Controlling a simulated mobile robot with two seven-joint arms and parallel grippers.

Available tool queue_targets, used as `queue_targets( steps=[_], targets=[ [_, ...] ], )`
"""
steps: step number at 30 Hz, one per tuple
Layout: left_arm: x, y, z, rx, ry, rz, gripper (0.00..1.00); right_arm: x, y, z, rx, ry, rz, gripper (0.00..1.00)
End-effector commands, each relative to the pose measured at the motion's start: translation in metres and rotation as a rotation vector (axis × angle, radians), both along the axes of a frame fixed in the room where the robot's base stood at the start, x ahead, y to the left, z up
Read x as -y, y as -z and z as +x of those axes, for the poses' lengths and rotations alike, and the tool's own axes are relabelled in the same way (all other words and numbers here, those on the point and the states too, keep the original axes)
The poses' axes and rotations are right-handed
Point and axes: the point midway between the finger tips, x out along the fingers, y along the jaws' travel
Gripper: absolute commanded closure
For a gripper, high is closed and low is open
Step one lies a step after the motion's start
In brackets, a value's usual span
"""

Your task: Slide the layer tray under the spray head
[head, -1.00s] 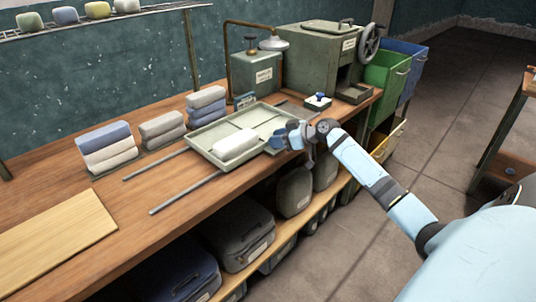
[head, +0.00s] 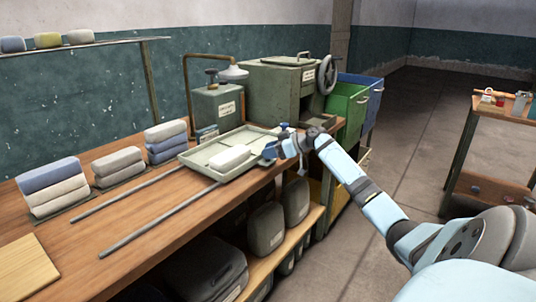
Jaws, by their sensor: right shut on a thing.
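The layer tray (head: 204,156) is a shallow grey-green tray with a raised rim, lying on two dark rails (head: 150,225) on the wooden bench. A white block (head: 230,157) lies in it. My right gripper (head: 271,151) is shut on the tray's right end. My left gripper is not in view.
Stacks of folded cloth-like blocks (head: 55,183) stand left of the rails. A green tank (head: 217,105) and a boxy machine with a handwheel (head: 275,90) stand behind the tray. Green (head: 350,110) and blue bins are at the bench's right end. The rails' near stretch is clear.

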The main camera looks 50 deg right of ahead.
Motion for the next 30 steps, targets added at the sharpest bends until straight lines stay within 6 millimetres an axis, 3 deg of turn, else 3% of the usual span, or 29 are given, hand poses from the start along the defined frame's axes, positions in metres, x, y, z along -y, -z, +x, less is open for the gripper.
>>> queue_targets(
  steps=[7, 8, 10, 22, 30],
  targets=[
    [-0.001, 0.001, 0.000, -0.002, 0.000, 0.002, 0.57, 0.005, -0.003, 0.000, 0.004, 0.010, -0.006, 1.00],
    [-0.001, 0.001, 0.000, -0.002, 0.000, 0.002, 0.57, 0.005, -0.003, 0.000, 0.004, 0.010, -0.006, 0.58],
    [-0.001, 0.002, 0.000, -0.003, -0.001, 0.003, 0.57, 0.004, -0.003, 0.000, 0.004, 0.009, -0.006, 0.42],
    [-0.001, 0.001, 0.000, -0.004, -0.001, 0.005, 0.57, 0.006, -0.005, -0.007, 0.002, 0.006, -0.004, 0.42],
    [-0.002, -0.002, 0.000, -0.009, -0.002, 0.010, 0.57, 0.029, -0.026, -0.052, 0.000, 0.007, -0.005, 0.42]
  ],
)
